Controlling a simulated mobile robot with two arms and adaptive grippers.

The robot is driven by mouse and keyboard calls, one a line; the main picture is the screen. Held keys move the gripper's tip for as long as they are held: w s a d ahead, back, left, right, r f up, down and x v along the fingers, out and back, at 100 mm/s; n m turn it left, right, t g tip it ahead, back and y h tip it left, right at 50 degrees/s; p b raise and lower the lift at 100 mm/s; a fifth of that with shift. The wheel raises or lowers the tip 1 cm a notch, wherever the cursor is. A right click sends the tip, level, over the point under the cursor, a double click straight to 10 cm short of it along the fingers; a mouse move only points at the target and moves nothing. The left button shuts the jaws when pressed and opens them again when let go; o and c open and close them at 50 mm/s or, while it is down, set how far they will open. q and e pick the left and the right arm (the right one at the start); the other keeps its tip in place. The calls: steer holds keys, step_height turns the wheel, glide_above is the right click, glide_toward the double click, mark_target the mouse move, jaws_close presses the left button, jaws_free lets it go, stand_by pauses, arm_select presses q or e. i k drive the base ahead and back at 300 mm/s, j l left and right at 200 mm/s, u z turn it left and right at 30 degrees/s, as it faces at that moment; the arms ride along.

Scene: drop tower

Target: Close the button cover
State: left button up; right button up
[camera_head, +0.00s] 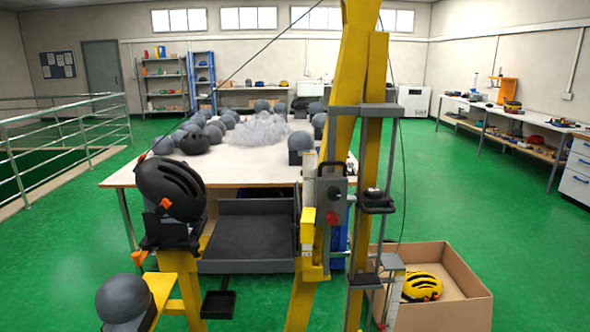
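A grey control box (332,196) is fixed to the front of the yellow tower (352,90), right of the picture's middle. A small red part (333,217) shows on its lower front, and a dark part (333,168) sits at its top. At this size I cannot tell which part is the button cover, or whether the cover is open or shut. Neither of my grippers shows in the head view.
A black helmet (172,188) sits on a stand left of a dark grey tray (250,238). A cardboard box (455,312) with a yellow helmet (422,287) stands at right. Behind is a table (240,170) of grey headforms. Green floor is free on both sides.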

mark_target(307, 227)
steer(key=i+j+z, duration=0.35)
steer(key=j, duration=0.25)
steer(key=i+j+z, duration=0.2)
steer(key=j, duration=0.15)
steer(key=i+j+z, duration=0.2)
steer(key=j, duration=0.15)
steer(key=j+z, duration=0.2)
steer(key=j, duration=0.2)
